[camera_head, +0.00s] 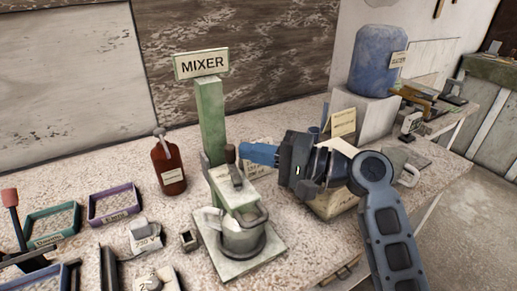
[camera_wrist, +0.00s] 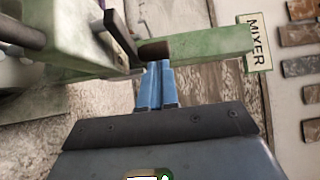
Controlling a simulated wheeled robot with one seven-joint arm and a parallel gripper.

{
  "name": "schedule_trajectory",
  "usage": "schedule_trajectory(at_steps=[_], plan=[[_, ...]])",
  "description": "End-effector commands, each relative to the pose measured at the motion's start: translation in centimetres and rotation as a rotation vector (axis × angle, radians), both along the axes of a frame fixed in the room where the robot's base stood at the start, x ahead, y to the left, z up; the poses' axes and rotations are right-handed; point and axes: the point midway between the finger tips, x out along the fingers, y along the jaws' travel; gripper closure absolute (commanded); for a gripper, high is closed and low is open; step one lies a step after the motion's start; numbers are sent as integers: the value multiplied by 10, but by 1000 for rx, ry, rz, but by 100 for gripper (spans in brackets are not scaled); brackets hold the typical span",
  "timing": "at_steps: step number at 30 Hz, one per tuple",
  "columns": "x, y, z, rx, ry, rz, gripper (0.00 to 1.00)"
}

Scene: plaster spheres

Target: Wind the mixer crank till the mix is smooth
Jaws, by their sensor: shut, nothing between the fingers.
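The green mixer (camera_head: 211,122), with a MIXER sign on top, stands on the bench. Its crank (camera_head: 237,176) is a dark arm on the mixer head with an upright brown knob (camera_head: 230,153). In the wrist view the crank arm (camera_wrist: 119,33) and brown knob (camera_wrist: 154,49) lie just beyond my fingertips. A grey metal cup (camera_head: 241,238) sits on the mixer base; the mix inside cannot be made out. My gripper (camera_head: 243,152) is shut and empty, its blue fingers pointing left at the knob. In the wrist view the fingertips (camera_wrist: 158,63) are close to the knob; contact cannot be told.
A brown bottle (camera_head: 168,165) and purple tray (camera_head: 114,204) stand left of the mixer. A teal tray (camera_head: 52,224) is farther left. A blue water jug (camera_head: 378,58) stands at the back right. Small labelled items lie before the mixer.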

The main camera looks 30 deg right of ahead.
Motion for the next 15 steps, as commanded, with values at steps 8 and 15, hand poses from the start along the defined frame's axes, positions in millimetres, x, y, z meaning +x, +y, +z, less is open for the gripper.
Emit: schedule_trajectory(at_steps=[8,15], plan=[[1,0,0,0,0,13,100],[3,2,0,0,0,60,100]])
